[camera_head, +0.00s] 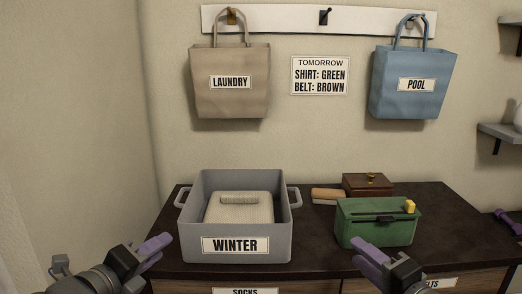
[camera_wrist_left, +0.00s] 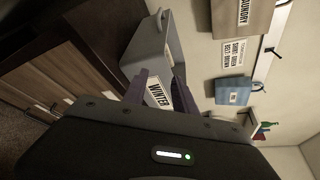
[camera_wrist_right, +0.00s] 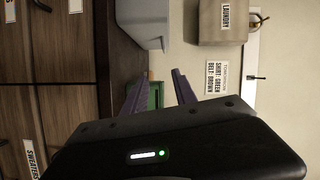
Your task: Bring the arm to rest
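My left gripper (camera_head: 158,246) is at the lower left of the head view, in front of the dresser's left end. Its purple fingers stand apart with nothing between them in the left wrist view (camera_wrist_left: 160,82). My right gripper (camera_head: 362,250) is at the lower right, in front of the green box (camera_head: 378,229). Its fingers are also apart and empty in the right wrist view (camera_wrist_right: 157,80). Neither gripper is seen touching anything.
On the dark dresser top (camera_head: 318,247) stand a grey WINTER bin (camera_head: 279,231) with a folded light cloth (camera_head: 238,211), a wooden brush (camera_head: 328,195) and a brown box (camera_head: 367,187). A LAUNDRY bag (camera_head: 230,105) and POOL bag (camera_head: 410,103) hang above. The dresser's middle front is clear.

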